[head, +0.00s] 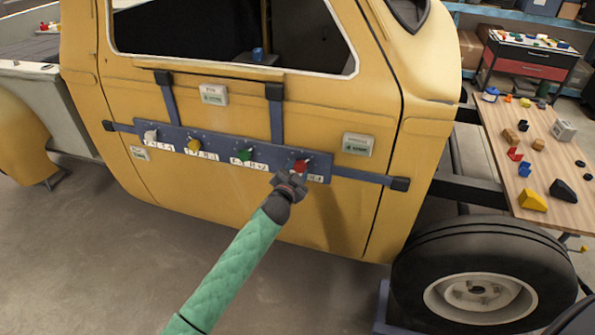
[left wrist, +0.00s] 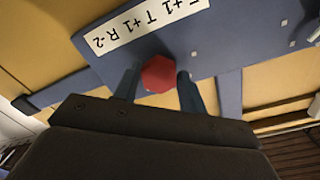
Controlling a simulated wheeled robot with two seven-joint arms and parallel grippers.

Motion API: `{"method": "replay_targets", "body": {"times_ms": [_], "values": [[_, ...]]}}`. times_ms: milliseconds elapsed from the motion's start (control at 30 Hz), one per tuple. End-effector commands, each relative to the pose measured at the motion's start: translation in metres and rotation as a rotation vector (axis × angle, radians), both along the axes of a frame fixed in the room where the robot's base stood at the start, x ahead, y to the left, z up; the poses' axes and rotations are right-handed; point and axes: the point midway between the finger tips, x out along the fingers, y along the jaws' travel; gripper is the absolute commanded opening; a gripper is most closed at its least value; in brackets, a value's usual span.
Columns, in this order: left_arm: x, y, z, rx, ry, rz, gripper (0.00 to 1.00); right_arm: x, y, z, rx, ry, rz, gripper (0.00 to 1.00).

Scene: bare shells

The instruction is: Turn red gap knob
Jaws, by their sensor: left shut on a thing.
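The red knob (head: 300,166) is at the right end of a blue panel (head: 223,150) strapped across a yellow truck door. My left gripper (head: 291,181) reaches up to it from below and partly covers it. In the left wrist view the red knob (left wrist: 158,74) sits between the two fingers of the left gripper (left wrist: 155,88), which is shut on it. A white label (left wrist: 145,22) beside the knob reads "+1 T+1 R-2", with its start cut off. My right gripper is not in view.
A green knob (head: 244,155), a yellow knob (head: 193,145) and a white knob (head: 150,135) sit along the panel to the left. A wooden table (head: 500,160) with small coloured parts stands at the right. A tyre (head: 480,285) is at lower right.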

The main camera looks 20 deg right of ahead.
Motion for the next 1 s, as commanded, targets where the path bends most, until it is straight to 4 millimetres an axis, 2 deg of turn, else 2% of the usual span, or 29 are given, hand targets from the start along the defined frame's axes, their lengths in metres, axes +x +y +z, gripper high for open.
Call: {"method": "replay_targets", "body": {"times_ms": [33, 100, 133, 300, 567, 1000], "values": [[-0.001, 0.000, -0.001, 0.000, 0.002, 0.000, 0.47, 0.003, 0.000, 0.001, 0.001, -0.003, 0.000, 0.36], [0.000, 0.000, -0.001, 0.000, 0.001, -0.001, 0.61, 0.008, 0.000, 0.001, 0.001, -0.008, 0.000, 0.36], [0.000, 0.000, -0.001, 0.000, 0.001, -0.001, 0.63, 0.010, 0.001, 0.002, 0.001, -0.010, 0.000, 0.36], [0.000, 0.000, 0.000, 0.000, 0.001, -0.001, 0.63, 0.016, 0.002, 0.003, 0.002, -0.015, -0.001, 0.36], [-0.008, 0.006, -0.002, 0.000, -0.001, -0.001, 0.63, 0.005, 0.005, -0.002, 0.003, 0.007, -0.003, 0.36], [-0.054, 0.040, 0.000, 0.000, 0.001, -0.001, 0.63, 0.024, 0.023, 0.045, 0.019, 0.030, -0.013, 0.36]]}}
